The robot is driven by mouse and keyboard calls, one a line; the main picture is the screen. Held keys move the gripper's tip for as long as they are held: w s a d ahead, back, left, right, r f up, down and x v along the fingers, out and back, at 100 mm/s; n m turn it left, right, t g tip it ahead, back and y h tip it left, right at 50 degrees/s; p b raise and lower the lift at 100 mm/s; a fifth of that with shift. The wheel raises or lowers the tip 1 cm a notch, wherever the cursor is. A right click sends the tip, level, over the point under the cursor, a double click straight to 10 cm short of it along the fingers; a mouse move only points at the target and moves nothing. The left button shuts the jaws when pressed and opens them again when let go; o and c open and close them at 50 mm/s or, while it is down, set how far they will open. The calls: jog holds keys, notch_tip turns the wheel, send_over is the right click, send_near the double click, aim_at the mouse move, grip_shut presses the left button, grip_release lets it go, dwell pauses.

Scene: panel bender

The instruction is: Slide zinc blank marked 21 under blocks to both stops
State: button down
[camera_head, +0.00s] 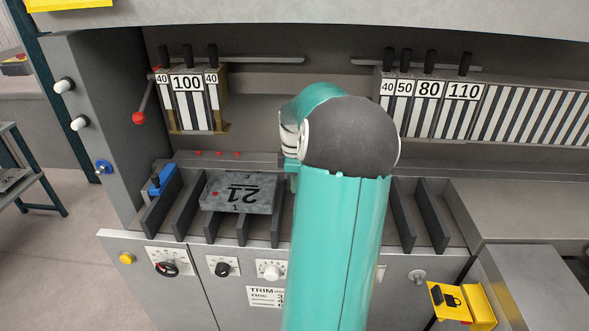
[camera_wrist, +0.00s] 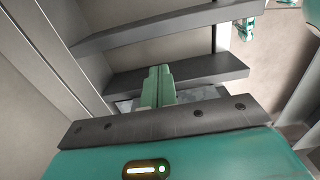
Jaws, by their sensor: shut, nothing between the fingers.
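The zinc blank marked 21 (camera_head: 240,192) is a mottled grey plate lying on dark support bars in the head view, its number upside down. The numbered blocks 40, 100, 40 (camera_head: 188,100) hang behind and above it, to the left. The blank lies in front of them. A blue fitting (camera_head: 161,180) sits left of the blank, apart from it; I cannot tell whether it is a stop. My gripper (camera_wrist: 158,75) is shut and empty in the wrist view, against dark bars. A grey mottled strip (camera_wrist: 198,93) shows behind the fingers, perhaps the blank. In the head view my arm hides most of the gripper, right of the blank.
More blocks, 40, 50, 80 and 110 (camera_head: 430,92), hang at the right beside a striped row. Dark support bars (camera_head: 402,215) stand up from the bed. A red-knobbed lever (camera_head: 139,117) is at the left. A yellow box (camera_head: 462,302) is at the lower right.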

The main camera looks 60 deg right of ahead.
aim_at(228, 193)
jog(key=shift+w+a+f, duration=0.25)
jog(key=shift+w+a, duration=0.05)
jog(key=shift+w, duration=0.25)
jog(key=shift+w+a+f, duration=0.2)
jog(key=shift+w+a, duration=0.05)
jog(key=shift+w, duration=0.35)
jog(key=shift+w+a+f, duration=0.25)
jog(key=shift+w+a, duration=0.05)
jog(key=shift+w, duration=0.25)
jog(key=w+a, duration=0.2)
jog(key=w, duration=0.2)
jog(key=w+a, duration=0.2)
jog(key=w, duration=0.2)
jog(key=w+a, duration=0.2)
jog(key=w, duration=0.2)
jog(key=shift+w+a, duration=0.35)
jog(key=shift+w, duration=0.05)
jog(key=shift+w+a, duration=0.4)
jog(key=shift+w, duration=0.05)
jog(key=shift+r, duration=0.1)
notch_tip(228, 193, up, 14)
jog(key=s+d, duration=0.1)
